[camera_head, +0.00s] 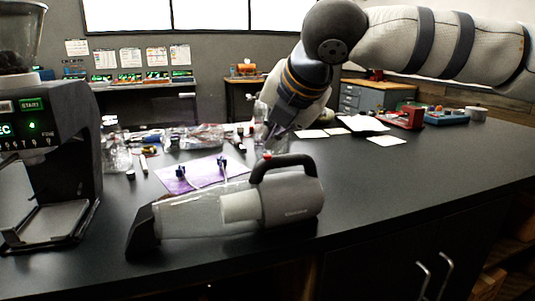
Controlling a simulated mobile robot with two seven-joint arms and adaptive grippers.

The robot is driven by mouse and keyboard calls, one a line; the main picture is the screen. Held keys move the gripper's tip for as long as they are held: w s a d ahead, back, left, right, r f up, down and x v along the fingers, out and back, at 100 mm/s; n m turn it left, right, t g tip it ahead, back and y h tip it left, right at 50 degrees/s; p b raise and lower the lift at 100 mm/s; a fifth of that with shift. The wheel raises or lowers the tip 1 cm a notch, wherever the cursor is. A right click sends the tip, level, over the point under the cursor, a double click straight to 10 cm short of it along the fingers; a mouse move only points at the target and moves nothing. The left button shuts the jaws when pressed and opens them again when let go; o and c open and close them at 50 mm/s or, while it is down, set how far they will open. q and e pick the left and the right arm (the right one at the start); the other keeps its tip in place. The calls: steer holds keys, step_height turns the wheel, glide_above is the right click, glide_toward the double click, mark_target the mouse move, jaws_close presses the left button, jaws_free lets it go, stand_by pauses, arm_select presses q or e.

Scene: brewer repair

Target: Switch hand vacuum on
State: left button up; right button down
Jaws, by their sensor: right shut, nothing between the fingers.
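The hand vacuum (290,203) lies on the dark counter, its clear nozzle end pointing left and its grey body and black handle at the right. A small red button (267,156) shows at the front top of the handle. My right gripper (268,148) comes down from the upper right and its tips are just above or at the red button; I cannot tell whether they touch it. The right gripper is shut with nothing in it. My left gripper is not in view.
A coffee grinder (60,150) with lit green labels stands at the left. A purple cloth (205,172) with small tools lies behind the vacuum. Papers (363,123), a red device (408,118) and a blue tray (446,117) sit farther back. The counter's right side (430,165) is clear.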

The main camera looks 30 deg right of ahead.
step_height(320, 180, up, 6)
steer(key=shift+f, duration=0.1)
stand_by(0.4)
